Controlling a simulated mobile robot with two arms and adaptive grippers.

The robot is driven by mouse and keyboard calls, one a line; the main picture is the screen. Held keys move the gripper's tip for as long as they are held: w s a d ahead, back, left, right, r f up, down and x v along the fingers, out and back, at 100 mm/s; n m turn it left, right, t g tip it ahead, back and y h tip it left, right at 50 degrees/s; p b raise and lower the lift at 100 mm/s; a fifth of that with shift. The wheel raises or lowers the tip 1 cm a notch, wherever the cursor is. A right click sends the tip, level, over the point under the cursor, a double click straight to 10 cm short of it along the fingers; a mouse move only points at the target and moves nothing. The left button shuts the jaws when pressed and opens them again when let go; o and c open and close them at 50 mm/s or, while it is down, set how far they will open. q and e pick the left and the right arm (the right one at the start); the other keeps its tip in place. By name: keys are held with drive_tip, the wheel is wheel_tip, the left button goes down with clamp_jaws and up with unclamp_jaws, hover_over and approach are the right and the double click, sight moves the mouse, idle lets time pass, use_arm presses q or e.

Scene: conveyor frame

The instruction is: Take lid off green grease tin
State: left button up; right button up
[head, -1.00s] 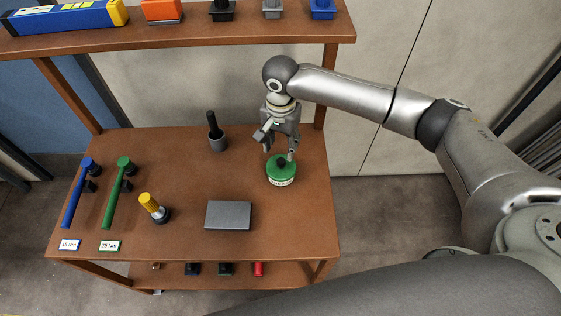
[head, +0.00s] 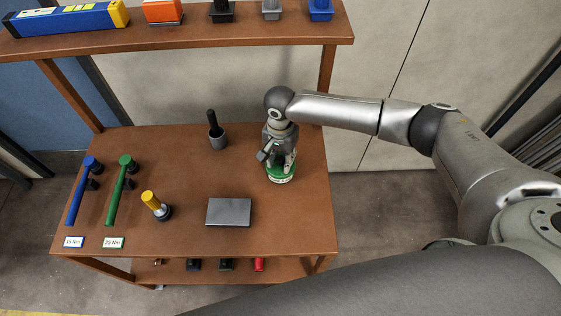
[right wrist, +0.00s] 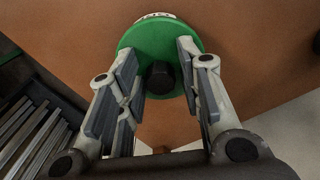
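The green grease tin (head: 281,180) stands near the right edge of the wooden table, its white label facing the front. Its green lid (right wrist: 150,36) with a dark knob (right wrist: 160,78) fills the upper middle of the right wrist view. My right gripper (head: 281,166) is directly over the tin and hides much of the lid in the head view. In the right wrist view the gripper (right wrist: 157,52) is open, a finger on either side of the knob with a gap to each. My left gripper is not in view.
The table (head: 185,190) also holds a grey flat box (head: 228,212), a dark cup with a handle (head: 216,138), a yellow-topped tool (head: 154,205), and blue (head: 80,195) and green (head: 117,195) wrenches. An upper shelf (head: 200,40) runs along the back.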

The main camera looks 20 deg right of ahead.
drive_tip(key=c, duration=0.5)
